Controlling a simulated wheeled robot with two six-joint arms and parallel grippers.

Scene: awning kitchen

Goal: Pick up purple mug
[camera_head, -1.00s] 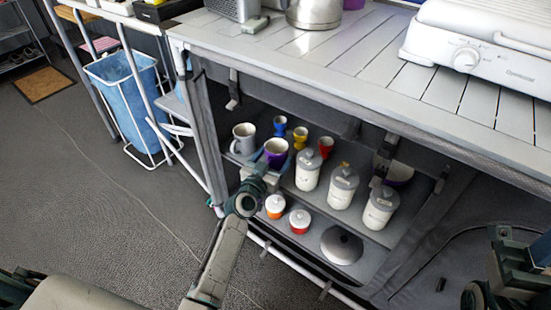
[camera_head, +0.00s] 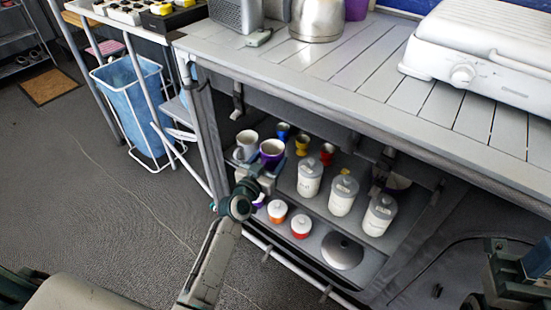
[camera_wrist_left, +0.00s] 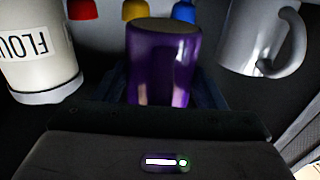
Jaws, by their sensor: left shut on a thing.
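The purple mug (camera_head: 271,150) is on the upper shelf level of the grey cabinet, near its left end. In the left wrist view the purple mug (camera_wrist_left: 163,62) stands between my fingers, with its lower part hidden by the gripper body. My left gripper (camera_head: 265,166) reaches in from the front and is shut on the mug. Whether the mug touches the shelf I cannot tell. My right gripper (camera_head: 500,285) is only partly in view at the lower right, and its jaws do not show clearly.
A grey mug (camera_head: 246,142) stands close left of the purple mug. Blue, yellow and red egg cups (camera_head: 302,145) stand behind. White canisters (camera_head: 310,178) are to the right. Lidded pots (camera_head: 277,210) and a grey lid (camera_head: 342,250) sit on the lower shelf. The countertop (camera_head: 370,65) overhangs above.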

